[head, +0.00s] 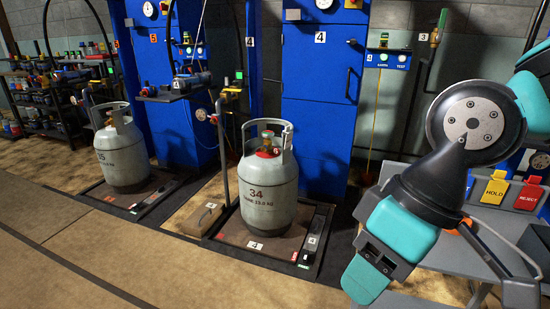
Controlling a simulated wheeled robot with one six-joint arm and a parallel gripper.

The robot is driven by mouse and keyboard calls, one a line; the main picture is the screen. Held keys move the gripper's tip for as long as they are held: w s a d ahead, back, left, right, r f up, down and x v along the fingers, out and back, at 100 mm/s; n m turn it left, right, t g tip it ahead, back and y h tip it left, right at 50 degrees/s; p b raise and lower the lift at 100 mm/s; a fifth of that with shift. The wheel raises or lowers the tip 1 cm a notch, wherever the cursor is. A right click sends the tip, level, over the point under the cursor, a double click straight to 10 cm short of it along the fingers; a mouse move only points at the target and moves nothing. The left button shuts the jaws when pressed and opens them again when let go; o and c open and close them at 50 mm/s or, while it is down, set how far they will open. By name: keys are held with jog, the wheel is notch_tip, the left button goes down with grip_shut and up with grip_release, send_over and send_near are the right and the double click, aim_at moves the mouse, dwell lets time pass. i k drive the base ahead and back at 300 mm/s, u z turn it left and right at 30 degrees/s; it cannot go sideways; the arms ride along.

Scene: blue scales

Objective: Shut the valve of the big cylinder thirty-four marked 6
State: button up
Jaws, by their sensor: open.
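The big cylinder 34 (268,197) is a grey gas bottle, upright on a low dark scale platform (223,229). Its valve (267,137) stands inside the collar handle, with brass and a green top. A red part with a small 6 (275,151) is at its base. How far the valve is turned cannot be seen. My arm reaches down from the right. My gripper (368,280) seems to be the teal and dark end at lower right, apart from the cylinder and nearer the camera. It is open; its fingertips are not clearly shown.
A wooden block (201,218) lies at the platform's left. Another grey cylinder (122,154) stands further left. Blue cabinets (318,100) rise behind. A grey bench with HOLD and REJECT signs (495,188) is right.

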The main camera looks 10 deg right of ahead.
aim_at(267, 134)
jog(key=u, duration=0.8)
jog(key=i, duration=1)
jog(key=u, duration=0.5)
jog(key=i, duration=1.35)
jog(key=z, duration=1.25)
jog(key=i, duration=0.45)
jog(key=z, duration=0.5)
